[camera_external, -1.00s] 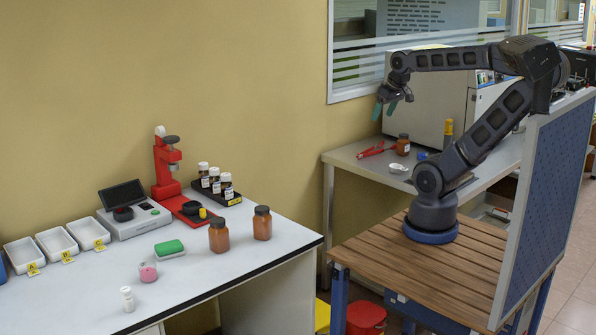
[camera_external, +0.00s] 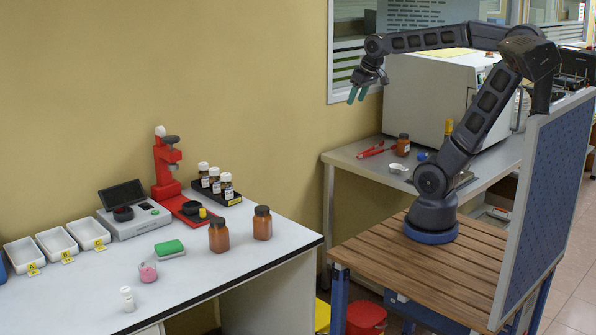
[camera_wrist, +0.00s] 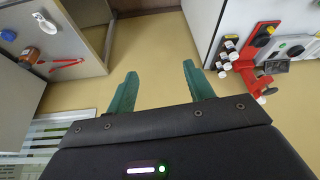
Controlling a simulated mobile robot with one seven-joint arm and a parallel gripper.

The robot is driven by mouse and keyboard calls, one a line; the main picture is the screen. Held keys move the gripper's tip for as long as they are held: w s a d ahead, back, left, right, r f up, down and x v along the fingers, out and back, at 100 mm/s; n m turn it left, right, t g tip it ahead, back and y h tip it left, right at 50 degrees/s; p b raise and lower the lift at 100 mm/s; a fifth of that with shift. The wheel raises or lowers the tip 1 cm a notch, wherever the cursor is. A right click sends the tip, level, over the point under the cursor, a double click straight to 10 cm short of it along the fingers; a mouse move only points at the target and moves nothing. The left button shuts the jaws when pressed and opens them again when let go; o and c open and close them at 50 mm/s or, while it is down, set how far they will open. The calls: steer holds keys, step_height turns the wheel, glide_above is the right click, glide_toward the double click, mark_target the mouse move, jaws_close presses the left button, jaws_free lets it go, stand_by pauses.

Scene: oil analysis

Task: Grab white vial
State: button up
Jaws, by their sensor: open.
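A small white vial (camera_external: 127,299) stands upright near the front edge of the white table in the outside view. My gripper (camera_external: 358,95) is open and empty, high in front of the yellow wall, up and to the right of the vial and well apart from it. In the wrist view the green fingers of my gripper (camera_wrist: 161,85) are spread with nothing between them. I cannot make out the white vial in the wrist view.
On the white table (camera_external: 75,310) are a pink container (camera_external: 148,272), a green sponge (camera_external: 169,247), brown jars (camera_external: 219,237), a red press (camera_external: 166,165), a scale (camera_external: 133,219), dark vials in a rack (camera_external: 227,186) and white trays (camera_external: 92,233). A gap separates it from the grey bench.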

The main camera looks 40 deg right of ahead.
steer(key=w+a+r+n+y, duration=0.1)
steer(key=w+a+r+n, duration=0.25)
steer(key=w+a, duration=1.35)
steer(key=w+a+f+n+g+y, duration=0.15)
steer(key=a+f, duration=0.25)
steer(key=a, duration=1.6)
steer(key=s+a+f+n, duration=0.1)
steer(key=a+f+n, duration=0.15)
steer(key=a, duration=1.75)
steer(key=n+g, duration=0.1)
steer(key=n, duration=0.3)
glide_toward(126, 289)
steer(key=shift+m+y, duration=0.25)
steer(key=shift+y, duration=0.1)
steer(key=x, duration=0.5)
steer(key=shift+w+d+f, duration=0.25)
steer(key=shift+d+f, duration=0.05)
steer(key=shift+x, duration=2.7)
steer(key=shift+s, duration=0.2)
steer(key=c, duration=1)
